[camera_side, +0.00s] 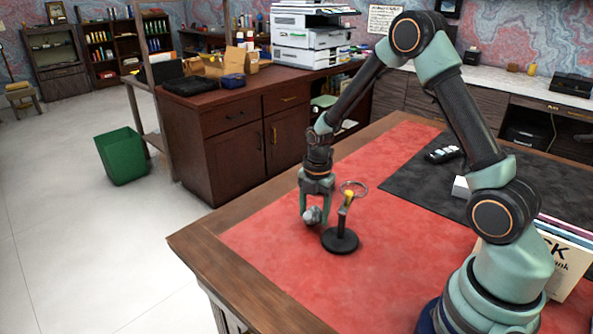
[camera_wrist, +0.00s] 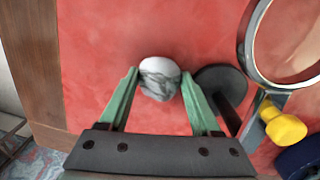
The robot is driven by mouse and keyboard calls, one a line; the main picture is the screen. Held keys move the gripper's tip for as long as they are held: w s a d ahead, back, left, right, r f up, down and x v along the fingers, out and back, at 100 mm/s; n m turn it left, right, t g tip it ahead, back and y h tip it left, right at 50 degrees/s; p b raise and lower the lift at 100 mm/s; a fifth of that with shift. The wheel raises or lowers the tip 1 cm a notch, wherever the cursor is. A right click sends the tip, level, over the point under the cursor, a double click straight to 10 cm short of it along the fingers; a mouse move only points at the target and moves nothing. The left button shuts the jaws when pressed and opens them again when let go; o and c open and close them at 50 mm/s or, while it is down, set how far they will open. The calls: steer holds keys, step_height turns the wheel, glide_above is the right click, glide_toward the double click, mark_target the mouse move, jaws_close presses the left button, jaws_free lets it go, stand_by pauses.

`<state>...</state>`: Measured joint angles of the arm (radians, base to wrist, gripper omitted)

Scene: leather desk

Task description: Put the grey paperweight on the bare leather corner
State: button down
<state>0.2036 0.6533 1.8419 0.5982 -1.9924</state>
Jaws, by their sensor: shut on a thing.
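The grey paperweight (camera_side: 312,215) is a rounded, marbled grey-white lump. In the wrist view the paperweight (camera_wrist: 160,78) sits between the two green fingers. My gripper (camera_side: 315,214) is shut on it, pointing down over the red leather top near the desk's left side. Whether the paperweight touches the leather or hangs just above it, I cannot tell. The red leather (camera_side: 300,291) is bare in the near left part of the desk, inside a wooden border (camera_side: 195,243).
A magnifying glass on a black round stand (camera_side: 340,241) with a yellow part (camera_side: 348,197) stands close right of my gripper. A black mat (camera_side: 520,190) with a dark device (camera_side: 443,154) lies farther right. Books (camera_side: 565,262) stand near my base.

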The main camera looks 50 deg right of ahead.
steer(key=shift+f, duration=0.25)
steer(key=shift+f, duration=0.15)
steer(key=shift+c, duration=1.8)
jaws_free()
step_height(320, 180, up, 12)
step_height(320, 180, up, 8)
steer(key=m+t, duration=0.2)
steer(key=m, duration=0.6)
glide_above(316, 210)
steer(key=s+a, duration=0.4)
steer(key=s+a+r+m+t, duration=0.3)
steer(key=s+m, duration=0.5)
steer(key=m, duration=0.4)
steer(key=shift+s+a+r, duration=0.35)
steer(key=shift+a+r, duration=0.35)
steer(key=shift+a, duration=0.1)
